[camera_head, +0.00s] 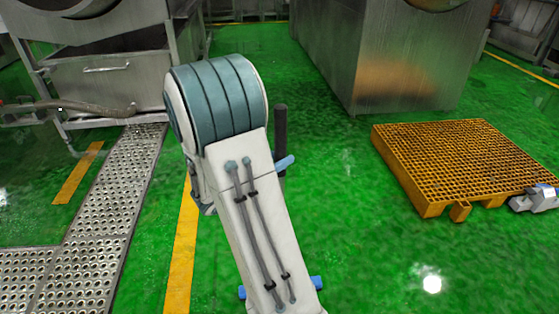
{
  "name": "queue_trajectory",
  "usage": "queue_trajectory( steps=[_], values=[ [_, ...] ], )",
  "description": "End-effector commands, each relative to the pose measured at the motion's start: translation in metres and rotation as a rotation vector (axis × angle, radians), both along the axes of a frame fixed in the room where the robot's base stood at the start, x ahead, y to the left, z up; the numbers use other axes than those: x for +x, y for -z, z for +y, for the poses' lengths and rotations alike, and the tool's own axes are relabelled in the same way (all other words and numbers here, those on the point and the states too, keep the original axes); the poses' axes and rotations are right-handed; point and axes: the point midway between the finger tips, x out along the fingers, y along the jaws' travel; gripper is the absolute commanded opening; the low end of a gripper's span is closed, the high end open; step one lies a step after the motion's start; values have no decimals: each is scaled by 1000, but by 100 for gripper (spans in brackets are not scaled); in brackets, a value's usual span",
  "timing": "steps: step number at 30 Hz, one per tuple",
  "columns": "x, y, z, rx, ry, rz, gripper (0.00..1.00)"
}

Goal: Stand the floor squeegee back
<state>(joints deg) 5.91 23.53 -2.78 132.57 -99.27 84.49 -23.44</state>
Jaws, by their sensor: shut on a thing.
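The floor squeegee shows in part behind my arm. Its dark handle (281,125) stands about upright just right of my arm's teal joint. Bright blue ends, which look like its head, show low on both sides of my white arm link. The middle of the squeegee is hidden. My gripper (285,162) is mostly hidden by my arm; a light blue part, apparently a finger, crosses the handle. It is shut on the squeegee's handle.
An orange grated platform (455,160) stands at the right, with a grey device (535,198) at its corner. Steel machines (325,50) stand at the back. A perforated metal drain cover (115,200) and yellow lines lie left. Green floor between arm and platform is clear.

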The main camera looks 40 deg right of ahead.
Motion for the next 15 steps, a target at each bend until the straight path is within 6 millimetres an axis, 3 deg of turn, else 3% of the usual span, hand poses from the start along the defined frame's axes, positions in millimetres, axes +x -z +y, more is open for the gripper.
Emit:
queue_trajectory(
  steps=[8, 9, 10, 15],
  values=[
    [0, 2, 0, -3, 0, -2, 2],
    [0, 1, 0, 0, 0, -1, 40],
    [0, 1, 0, 0, 0, -1, 48],
    [0, 1, 0, 0, 0, -1, 51]
  ],
)
